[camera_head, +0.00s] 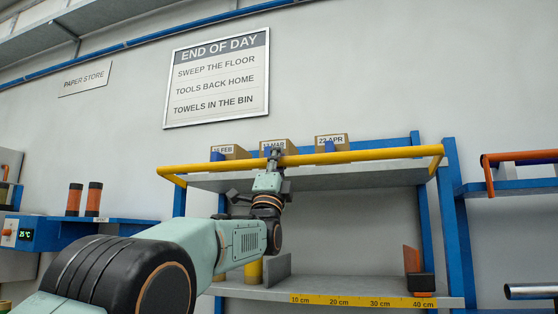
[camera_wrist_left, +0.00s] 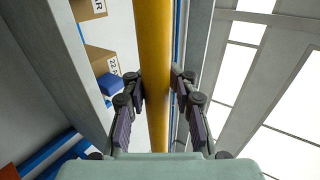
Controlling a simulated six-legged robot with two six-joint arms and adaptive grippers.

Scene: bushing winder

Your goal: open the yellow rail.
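The yellow rail (camera_head: 370,155) runs level across the front of the upper shelf of the blue rack, with a bent end on each side. My left gripper (camera_head: 273,153) is at the rail, left of its middle, below the middle box. In the left wrist view the yellow rail (camera_wrist_left: 157,110) passes between the two dark fingers of my left gripper (camera_wrist_left: 158,82). My right gripper is in neither view.
Small dated boxes (camera_head: 331,140) stand on the upper shelf (camera_head: 340,178) behind the rail. The lower shelf has a yellow scale strip (camera_head: 360,301) and a dark and orange block (camera_head: 421,283) at its right. An orange rail (camera_head: 518,156) is on the neighbouring rack.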

